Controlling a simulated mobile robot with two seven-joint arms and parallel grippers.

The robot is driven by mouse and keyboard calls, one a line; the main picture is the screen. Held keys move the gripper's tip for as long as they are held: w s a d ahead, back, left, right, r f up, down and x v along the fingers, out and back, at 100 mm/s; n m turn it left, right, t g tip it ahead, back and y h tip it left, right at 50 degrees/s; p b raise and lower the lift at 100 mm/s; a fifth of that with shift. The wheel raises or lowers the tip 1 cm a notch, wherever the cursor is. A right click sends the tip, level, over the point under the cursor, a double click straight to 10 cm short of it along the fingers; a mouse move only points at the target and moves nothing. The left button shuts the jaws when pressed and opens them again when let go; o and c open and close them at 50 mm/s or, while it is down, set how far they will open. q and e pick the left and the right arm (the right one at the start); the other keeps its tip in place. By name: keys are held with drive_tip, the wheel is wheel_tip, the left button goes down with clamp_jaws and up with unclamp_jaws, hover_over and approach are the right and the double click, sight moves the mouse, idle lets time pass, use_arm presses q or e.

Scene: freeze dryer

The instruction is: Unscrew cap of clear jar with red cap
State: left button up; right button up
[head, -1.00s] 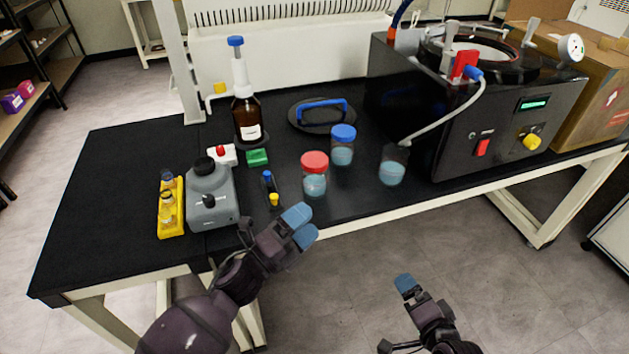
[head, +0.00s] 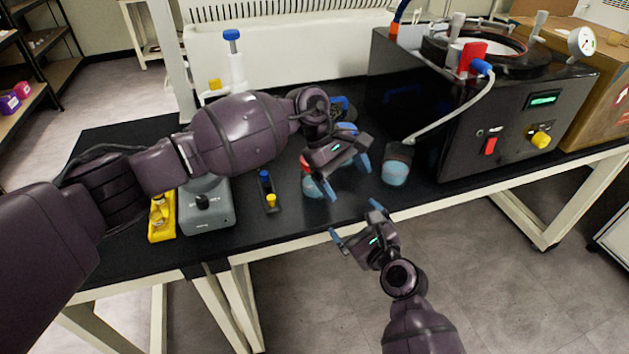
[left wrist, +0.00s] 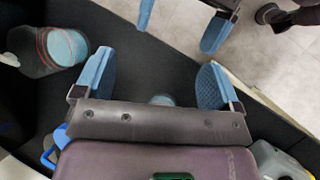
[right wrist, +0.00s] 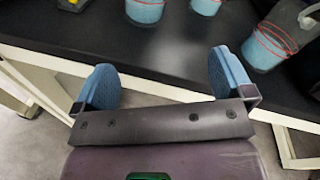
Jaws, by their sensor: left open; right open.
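The clear jar (head: 312,188) with blue liquid stands on the black table, its red cap (head: 304,162) partly hidden behind my left gripper (head: 345,182). That gripper is open and empty, reaching over the table just right of the jar in the head view. In the left wrist view a bit of blue liquid (left wrist: 161,100) shows between its open fingers (left wrist: 152,80), above the palm edge. My right gripper (head: 356,221) is open and empty in front of the table edge, below the left one. The right wrist view shows a jar's lower part (right wrist: 145,10) beyond its fingers (right wrist: 160,85).
A beaker (head: 396,172) with blue liquid and a hose stands right of the jar, by the black freeze dryer (head: 520,125). The blue-capped jar is mostly hidden behind my left arm.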

use_arm(q)
drive_tip(key=w+a+r+m+t+y, duration=0.1)
drive_tip(key=w+a+r+y, duration=0.1)
drive_tip(key=w+a+r+m+t+y, duration=0.1)
drive_tip(key=w+a+r+y, duration=0.1)
drive_tip(key=w, duration=0.1)
drive_tip(key=w+a+r+m+t+y, duration=0.1)
drive_tip(key=w+a+r, duration=0.1)
drive_tip(key=w+r, duration=0.1)
drive_tip(key=shift+a+r+y+b, duration=0.1)
drive_tip(key=shift+y+b, duration=0.2)
drive_tip(key=shift+y, duration=0.1)
use_arm(e)
drive_tip(key=w+a+r+m, duration=0.1)
drive_tip(key=m, duration=0.1)
drive_tip(key=w+a+r+m+y, duration=0.1)
drive_tip(key=w+a+r+m, duration=0.1)
drive_tip(key=shift+w+a+t, duration=0.1)
drive_tip(key=shift+a+t, duration=0.2)
drive_tip(key=shift+t, duration=0.1)
drive_tip(key=x, duration=1)
drive_tip(key=shift+w+a+r, duration=0.1)
drive_tip(key=shift+w+a, duration=0.1)
drive_tip(key=shift+a, duration=0.05)
